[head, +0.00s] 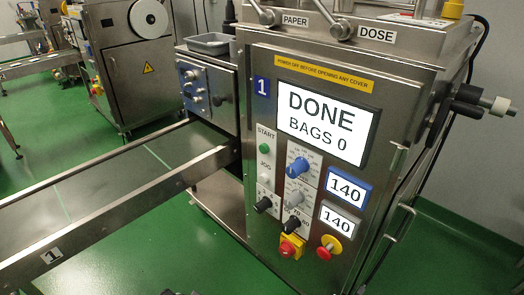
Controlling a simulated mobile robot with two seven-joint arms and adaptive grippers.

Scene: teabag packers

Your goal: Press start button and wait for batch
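The packing machine's control panel (275,225) faces me. The green start button (264,147) sits under the START label at the panel's left side. A grey JOG button (266,170) is just below it. The screen (322,113) reads DONE, BAGS 0. Two small displays (346,191) both read 140. At the bottom edge, small dark tips (180,292) show, probably my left gripper, far below and left of the start button; whether they are open or shut is unclear. My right gripper is not in view. Nothing touches the panel.
A blue dial (299,167), black knobs and a red emergency stop (325,252) with yellow surround share the panel, beside a red-and-yellow switch (290,247). An empty conveyor (100,195) marked 1 runs left. Black knobs (470,98) jut out right. Other machines stand behind.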

